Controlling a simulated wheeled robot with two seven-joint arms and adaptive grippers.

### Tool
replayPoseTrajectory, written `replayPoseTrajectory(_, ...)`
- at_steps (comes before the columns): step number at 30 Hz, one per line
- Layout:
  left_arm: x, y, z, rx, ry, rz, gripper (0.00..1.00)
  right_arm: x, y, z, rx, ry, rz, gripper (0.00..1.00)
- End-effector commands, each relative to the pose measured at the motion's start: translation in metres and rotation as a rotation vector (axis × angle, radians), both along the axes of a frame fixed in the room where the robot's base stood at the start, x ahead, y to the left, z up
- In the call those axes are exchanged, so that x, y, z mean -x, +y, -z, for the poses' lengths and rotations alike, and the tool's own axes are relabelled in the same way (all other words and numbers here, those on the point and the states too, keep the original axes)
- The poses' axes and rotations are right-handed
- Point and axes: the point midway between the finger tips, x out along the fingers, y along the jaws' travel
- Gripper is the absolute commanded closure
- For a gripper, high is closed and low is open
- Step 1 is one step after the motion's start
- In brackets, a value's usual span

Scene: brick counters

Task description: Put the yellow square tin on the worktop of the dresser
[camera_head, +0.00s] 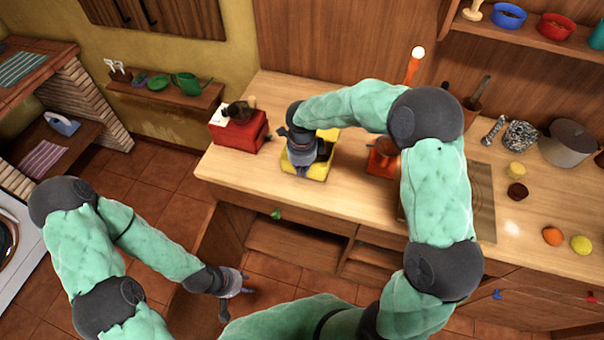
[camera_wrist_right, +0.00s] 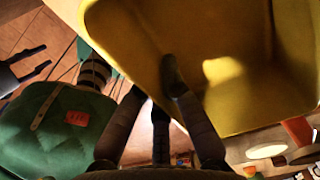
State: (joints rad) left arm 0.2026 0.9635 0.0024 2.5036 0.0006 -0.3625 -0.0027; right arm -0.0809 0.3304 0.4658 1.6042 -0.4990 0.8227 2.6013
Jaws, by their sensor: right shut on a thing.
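The yellow square tin (camera_head: 318,172) is at the left part of the dresser's wooden worktop (camera_head: 262,188), between a red box and an orange item. My right gripper (camera_head: 302,166) is over it from above and hides its middle. In the right wrist view the tin (camera_wrist_right: 245,90) fills the top, with my right gripper's fingers (camera_wrist_right: 172,82) shut on its wall. I cannot tell whether the tin rests on the worktop or is just above it. My left gripper (camera_head: 246,283) is low in front of the dresser, empty, its fingers apart.
The red box (camera_head: 240,138) with a dark item on top stands left of the tin. The orange item (camera_head: 382,160) stands to its right. A grey pot (camera_head: 568,142), an orange fruit (camera_head: 552,236) and a yellow fruit (camera_head: 581,245) are further right. Worktop in front of the red box is bare.

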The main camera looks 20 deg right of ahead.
Motion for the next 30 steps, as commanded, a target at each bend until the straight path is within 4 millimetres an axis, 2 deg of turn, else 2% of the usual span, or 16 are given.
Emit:
replayPoseTrajectory(1, 0.000, 0.000, 0.004, 0.000, 0.000, 0.000, 0.60, 0.000, 0.000, 0.010, 0.000, 0.001, 0.000, 1.00)
replayPoseTrajectory(4, 0.000, 0.000, 0.005, 0.000, 0.000, 0.000, 0.60, 0.000, 0.000, 0.020, -0.001, 0.001, 0.001, 1.00)
replayPoseTrajectory(16, 0.000, 0.000, 0.009, 0.000, 0.000, 0.000, 0.60, 0.000, 0.000, 0.023, 0.000, -0.001, 0.001, 1.00)
replayPoseTrajectory(19, 0.000, 0.000, 0.008, 0.000, 0.000, 0.000, 0.60, 0.001, 0.000, 0.023, -0.001, 0.001, 0.000, 0.70)
replayPoseTrajectory(30, 0.000, 0.000, 0.007, 0.000, 0.000, 0.000, 0.60, 0.001, 0.000, 0.022, -0.001, 0.001, 0.000, 0.69)
